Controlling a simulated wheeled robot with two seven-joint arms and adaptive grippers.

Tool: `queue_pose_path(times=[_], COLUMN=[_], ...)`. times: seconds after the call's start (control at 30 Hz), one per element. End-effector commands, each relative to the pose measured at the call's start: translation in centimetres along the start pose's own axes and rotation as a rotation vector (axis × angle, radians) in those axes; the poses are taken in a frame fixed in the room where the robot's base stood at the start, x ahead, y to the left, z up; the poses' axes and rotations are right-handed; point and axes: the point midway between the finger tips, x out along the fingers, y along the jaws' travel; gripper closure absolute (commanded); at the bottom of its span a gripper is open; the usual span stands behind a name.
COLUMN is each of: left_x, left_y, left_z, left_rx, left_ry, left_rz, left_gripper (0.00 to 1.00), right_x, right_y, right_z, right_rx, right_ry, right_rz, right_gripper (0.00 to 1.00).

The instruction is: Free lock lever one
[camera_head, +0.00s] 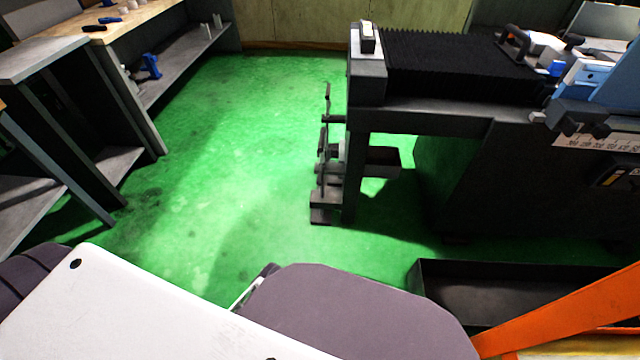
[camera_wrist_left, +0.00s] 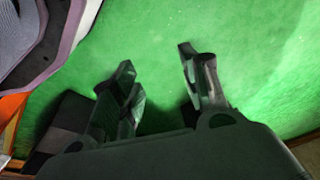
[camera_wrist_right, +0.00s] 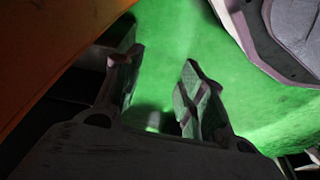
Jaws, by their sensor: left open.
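The grinder (camera_head: 480,170) stands at the right in the head view, with black bellows (camera_head: 450,65) on top. Small dark handles (camera_head: 516,36) show at its upper right; I cannot tell whether one of them is lock lever one. My left gripper (camera_wrist_left: 155,58) is open and empty in the left wrist view, with green floor between its fingers. My right gripper (camera_wrist_right: 158,62) is open and empty in the right wrist view, also over green floor. Neither gripper shows in the head view, so their distance from the handles cannot be told.
A workbench (camera_head: 135,22) with small tools stands at the upper left, beside a grey table (camera_head: 45,60). A dark open tray (camera_head: 530,290) lies low in front of the grinder. An orange beam (camera_head: 560,310) crosses the lower right. Green floor (camera_head: 220,150) is clear in the middle.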

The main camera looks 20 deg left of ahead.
Motion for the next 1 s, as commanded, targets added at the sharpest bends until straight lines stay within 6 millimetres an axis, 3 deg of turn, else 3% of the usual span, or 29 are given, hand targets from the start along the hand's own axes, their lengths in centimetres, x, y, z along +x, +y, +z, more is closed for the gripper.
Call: queue_pose_path(times=[1.0], left_x=[-0.5], left_y=[-3.0], left_z=[-5.4], left_rx=[0.21], left_ry=[0.09], left_rz=[-0.183], left_gripper=[0.55], right_x=[-1.8], right_y=[-1.2], right_z=[-2.4], right_rx=[-0.001], right_ry=[0.093], right_rz=[-0.041], right_gripper=[0.6])
